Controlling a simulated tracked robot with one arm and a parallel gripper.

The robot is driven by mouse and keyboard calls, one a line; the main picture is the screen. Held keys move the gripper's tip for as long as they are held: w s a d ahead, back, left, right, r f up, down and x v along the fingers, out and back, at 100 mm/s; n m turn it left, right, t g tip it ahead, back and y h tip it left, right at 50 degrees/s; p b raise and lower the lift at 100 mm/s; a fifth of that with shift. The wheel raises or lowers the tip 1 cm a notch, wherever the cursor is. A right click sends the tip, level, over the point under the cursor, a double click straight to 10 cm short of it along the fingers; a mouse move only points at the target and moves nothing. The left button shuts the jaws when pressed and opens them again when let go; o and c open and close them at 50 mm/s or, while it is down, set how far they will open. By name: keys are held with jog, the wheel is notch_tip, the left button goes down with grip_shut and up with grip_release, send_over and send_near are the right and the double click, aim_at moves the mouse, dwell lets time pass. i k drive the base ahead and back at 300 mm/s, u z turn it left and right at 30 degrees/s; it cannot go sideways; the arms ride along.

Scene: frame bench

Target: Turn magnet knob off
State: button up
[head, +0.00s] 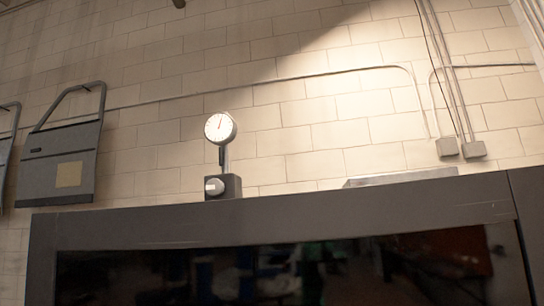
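A dial gauge (220,128) with a round white face stands on a short post above a dark magnet base (232,187). The base sits on the top edge of a dark frame. The magnet knob (214,187) is a light grey round knob on the front of the base, towards its left side. Its exact turn position is too small to tell. My gripper is not in view.
The dark frame (290,222) with a glossy dark panel (300,275) spans the lower view. A flat metal piece (402,177) lies on its top at the right. Grey door-like panels (60,160) hang on the brick wall at the left. Conduit boxes (460,149) are at the right.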

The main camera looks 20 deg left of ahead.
aim_at(214, 188)
jog(key=z, duration=0.25)
jog(key=k, duration=1.35)
jog(key=u, duration=0.6)
jog(key=i, duration=1)
jog(key=z, duration=0.05)
